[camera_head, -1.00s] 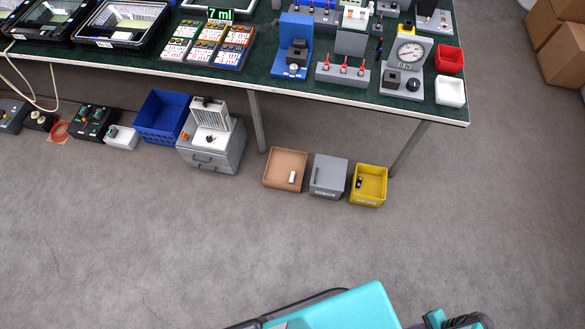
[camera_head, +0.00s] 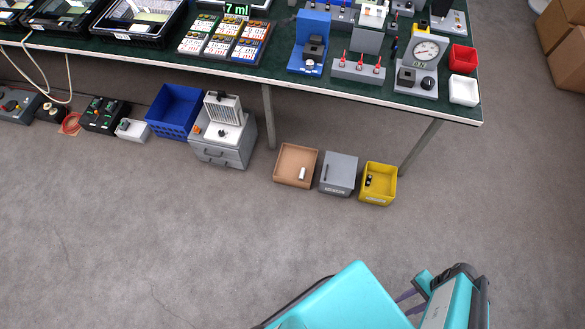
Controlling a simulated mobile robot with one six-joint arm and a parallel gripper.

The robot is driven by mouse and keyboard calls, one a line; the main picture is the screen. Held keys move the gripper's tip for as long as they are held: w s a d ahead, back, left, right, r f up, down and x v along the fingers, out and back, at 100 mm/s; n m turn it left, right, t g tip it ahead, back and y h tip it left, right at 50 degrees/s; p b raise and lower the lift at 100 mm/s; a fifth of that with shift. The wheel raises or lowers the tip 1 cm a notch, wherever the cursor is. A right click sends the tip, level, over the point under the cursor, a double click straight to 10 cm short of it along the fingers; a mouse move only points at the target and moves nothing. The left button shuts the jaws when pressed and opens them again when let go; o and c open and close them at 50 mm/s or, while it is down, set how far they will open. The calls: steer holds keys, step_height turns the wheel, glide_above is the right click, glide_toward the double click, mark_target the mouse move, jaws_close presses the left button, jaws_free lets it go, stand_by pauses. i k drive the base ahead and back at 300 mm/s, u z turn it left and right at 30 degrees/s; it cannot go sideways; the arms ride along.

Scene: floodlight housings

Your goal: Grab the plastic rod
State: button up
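A short white cylinder (camera_head: 302,173) stands or lies in the open tan box (camera_head: 281,179) on the floor under the table's right part. It is the most rod-like thing in view, but it is too small to tell whether it is the plastic rod. The grey box (camera_head: 340,170) beside it has a short dark bar or slot on top. The yellow bin (camera_head: 378,198) at its right holds small dark and light pieces.
The green-topped table (camera_head: 290,84) carries trays, gauges and fixtures. Its legs stand behind the boxes. Left of the tan box are a grey drawer cabinet (camera_head: 222,160) and a blue crate (camera_head: 157,130). Cardboard boxes (camera_head: 563,60) stand at the far right. The floor in front is clear.

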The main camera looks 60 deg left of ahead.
mark_target(302, 170)
steer(key=u, duration=4.45)
steer(key=i, duration=0.15)
steer(key=z, duration=2.4)
steer(key=k, duration=0.15)
steer(key=u, duration=1.2)
steer(key=i, duration=0.75)
